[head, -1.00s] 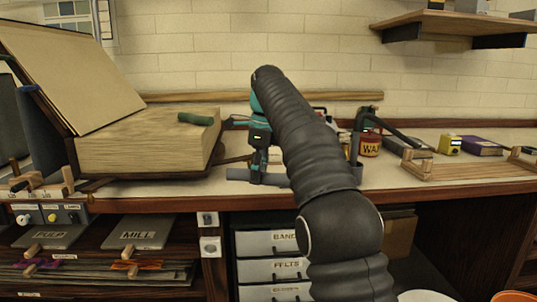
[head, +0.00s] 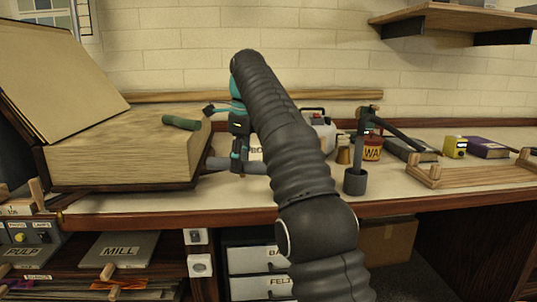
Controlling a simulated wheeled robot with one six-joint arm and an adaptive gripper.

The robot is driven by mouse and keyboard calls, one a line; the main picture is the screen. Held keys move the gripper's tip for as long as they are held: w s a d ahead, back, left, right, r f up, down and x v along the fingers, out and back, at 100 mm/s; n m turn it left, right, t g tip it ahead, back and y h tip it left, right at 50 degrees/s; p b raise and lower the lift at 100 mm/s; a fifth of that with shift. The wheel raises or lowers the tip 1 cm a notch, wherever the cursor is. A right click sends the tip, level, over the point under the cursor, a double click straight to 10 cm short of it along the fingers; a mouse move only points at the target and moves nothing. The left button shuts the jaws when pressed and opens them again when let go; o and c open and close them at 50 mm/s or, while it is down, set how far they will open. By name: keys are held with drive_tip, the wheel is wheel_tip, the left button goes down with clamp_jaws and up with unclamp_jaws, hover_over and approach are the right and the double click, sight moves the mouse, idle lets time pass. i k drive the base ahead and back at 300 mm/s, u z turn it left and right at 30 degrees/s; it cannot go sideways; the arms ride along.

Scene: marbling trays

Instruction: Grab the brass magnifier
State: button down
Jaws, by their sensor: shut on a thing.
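My gripper (head: 239,158), black and teal, hangs at the right edge of the thick book. It is shut on a grey cylinder (head: 220,163) that lies level across its fingers, just above the bench. The cylinder's right end runs up to my arm, and I cannot tell what continues behind it. A small brass-coloured, bell-shaped thing (head: 344,152) stands on the bench right of my arm, beside the wax jar. I cannot tell whether it or the held thing is the brass magnifier.
The big open book (head: 120,150) fills the left of the bench, with a green roll (head: 182,122) on it. Right of my arm are a grey cup with a dark post (head: 355,182), the wax jar (head: 372,148), a yellow box (head: 454,147) and a wooden rack (head: 470,172).

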sight(343, 156)
drive_tip(key=i, duration=1.2)
drive_tip(key=u, duration=0.05)
